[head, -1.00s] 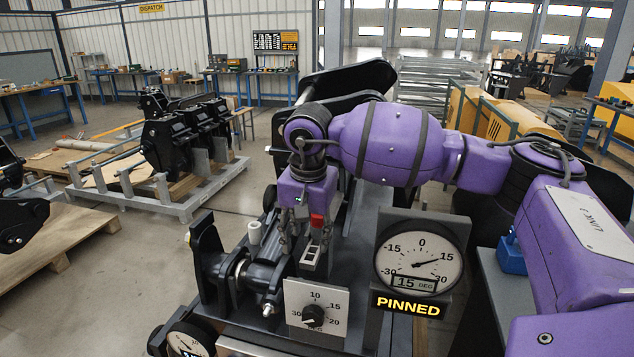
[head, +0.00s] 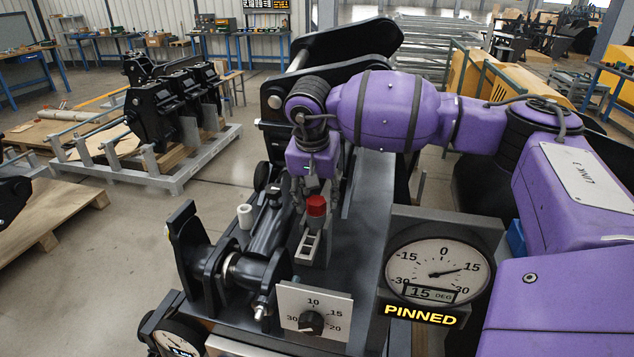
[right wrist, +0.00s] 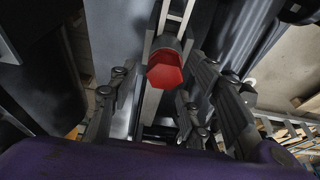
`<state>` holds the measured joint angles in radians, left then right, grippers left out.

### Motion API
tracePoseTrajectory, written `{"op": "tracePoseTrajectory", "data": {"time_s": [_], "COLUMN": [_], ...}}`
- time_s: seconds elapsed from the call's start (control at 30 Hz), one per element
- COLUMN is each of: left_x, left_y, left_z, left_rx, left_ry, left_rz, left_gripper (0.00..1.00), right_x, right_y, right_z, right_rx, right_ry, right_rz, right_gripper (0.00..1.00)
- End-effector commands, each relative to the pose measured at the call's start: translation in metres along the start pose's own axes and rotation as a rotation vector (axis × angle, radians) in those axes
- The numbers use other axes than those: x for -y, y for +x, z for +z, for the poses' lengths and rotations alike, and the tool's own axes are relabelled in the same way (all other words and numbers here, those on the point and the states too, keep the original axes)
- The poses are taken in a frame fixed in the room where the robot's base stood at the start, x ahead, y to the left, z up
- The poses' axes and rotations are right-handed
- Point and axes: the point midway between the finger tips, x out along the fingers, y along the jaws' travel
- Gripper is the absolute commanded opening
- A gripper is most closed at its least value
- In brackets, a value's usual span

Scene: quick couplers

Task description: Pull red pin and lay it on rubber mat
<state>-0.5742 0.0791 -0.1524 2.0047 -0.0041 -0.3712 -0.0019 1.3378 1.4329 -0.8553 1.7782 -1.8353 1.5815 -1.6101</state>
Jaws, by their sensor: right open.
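The red pin (head: 316,205) shows as a red head above a pale slotted bracket (head: 311,244) on the dark coupler. In the right wrist view its faceted red head (right wrist: 165,72) lies between the spread fingers, with a gap visible on both sides. My right gripper (head: 316,190) is open and empty, pointing down just behind the red head in the head view. Its fingers (right wrist: 158,95) also show in the right wrist view. My left gripper is not in view. I cannot make out the rubber mat.
A round gauge (head: 438,271) reading 15 DEG, above a PINNED sign (head: 420,314), stands right of the coupler. A knob plate (head: 313,312) is in front. A black upright lug (head: 190,245) stands at left.

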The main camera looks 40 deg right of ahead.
Motion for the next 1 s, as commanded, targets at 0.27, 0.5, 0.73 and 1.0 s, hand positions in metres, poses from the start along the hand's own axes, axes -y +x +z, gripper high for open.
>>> {"op": "tracePoseTrajectory", "data": {"time_s": [0.27, 0.5, 0.73, 1.0], "left_x": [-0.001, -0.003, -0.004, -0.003], "left_y": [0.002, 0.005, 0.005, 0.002], "left_z": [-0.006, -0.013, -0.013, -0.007], "left_rx": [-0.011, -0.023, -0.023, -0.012], "left_ry": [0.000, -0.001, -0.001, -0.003], "left_rz": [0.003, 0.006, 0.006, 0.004], "left_gripper": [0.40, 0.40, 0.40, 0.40], "right_x": [0.000, 0.000, 0.000, -0.001], "right_y": [0.017, 0.017, 0.017, 0.017], "right_z": [0.000, 0.000, 0.000, -0.001], "right_rx": [-0.001, -0.001, -0.001, -0.002], "right_ry": [0.001, 0.001, 0.001, 0.002], "right_rz": [0.000, -0.001, 0.000, 0.002], "right_gripper": [0.45, 0.41, 0.10, 0.04]}}
